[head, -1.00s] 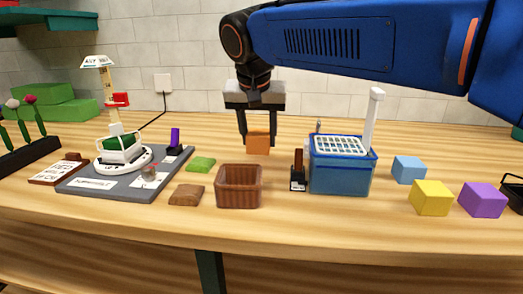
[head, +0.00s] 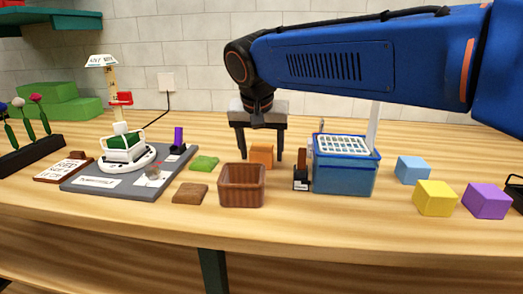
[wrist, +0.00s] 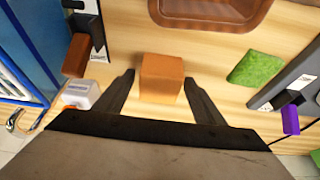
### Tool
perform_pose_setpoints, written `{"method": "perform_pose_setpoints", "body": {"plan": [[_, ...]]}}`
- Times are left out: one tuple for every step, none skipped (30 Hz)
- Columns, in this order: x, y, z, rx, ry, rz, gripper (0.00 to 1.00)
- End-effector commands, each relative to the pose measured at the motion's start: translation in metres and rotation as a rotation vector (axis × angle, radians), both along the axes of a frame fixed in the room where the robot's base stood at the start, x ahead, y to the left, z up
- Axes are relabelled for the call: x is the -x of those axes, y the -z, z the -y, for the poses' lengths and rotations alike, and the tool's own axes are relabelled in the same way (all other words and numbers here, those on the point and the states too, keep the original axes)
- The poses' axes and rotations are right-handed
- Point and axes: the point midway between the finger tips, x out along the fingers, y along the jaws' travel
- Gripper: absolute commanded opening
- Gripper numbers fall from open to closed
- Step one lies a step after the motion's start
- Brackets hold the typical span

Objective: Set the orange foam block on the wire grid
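The orange foam block (head: 262,155) is on the wooden table behind the brown basket, and its base is partly hidden. It also shows in the wrist view (wrist: 161,77). My gripper (head: 261,160) is low over it, with one finger on each side and a gap to each. In the wrist view my gripper (wrist: 158,92) is open, with the block between the fingertips. The white wire grid (head: 343,146) lies on top of the blue tub (head: 343,178), to the right of my gripper. The tub's edge shows at the left of the wrist view (wrist: 38,48).
The brown basket (head: 242,194) stands in front of the block. A small dark stand with a brown piece (head: 300,171) is between block and tub. A white post (head: 373,125) rises behind the tub. A green pad (head: 204,163) and grey board (head: 95,184) lie left.

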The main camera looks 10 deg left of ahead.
Motion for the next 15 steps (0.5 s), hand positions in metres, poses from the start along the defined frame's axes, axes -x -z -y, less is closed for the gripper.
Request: {"method": "perform_pose_setpoints", "body": {"plan": [[0.000,0.000,0.000,0.000,0.000,0.000,0.63],[0.000,0.000,0.000,0.000,0.000,0.000,0.63],[0.000,0.000,0.000,0.000,0.000,0.000,0.63],[0.000,-0.001,0.000,0.000,0.000,0.000,0.63],[0.000,-0.002,0.000,0.000,0.000,0.000,0.63],[0.000,-0.004,0.000,0.000,0.000,0.000,0.63],[0.001,-0.006,0.000,-0.001,0.000,0.001,0.63],[0.002,-0.009,0.000,-0.001,0.000,0.001,0.63],[0.004,-0.013,0.000,-0.002,-0.001,0.002,0.63],[0.005,-0.017,0.000,-0.002,-0.001,0.002,0.63],[0.007,-0.021,0.000,-0.002,-0.001,0.002,0.63],[0.010,-0.028,0.000,-0.002,-0.001,0.002,0.63],[0.012,-0.034,0.000,-0.003,-0.001,0.003,0.63],[0.015,-0.039,0.000,-0.003,-0.001,0.003,0.63],[0.018,-0.046,0.000,-0.002,-0.002,0.002,0.63]]}}
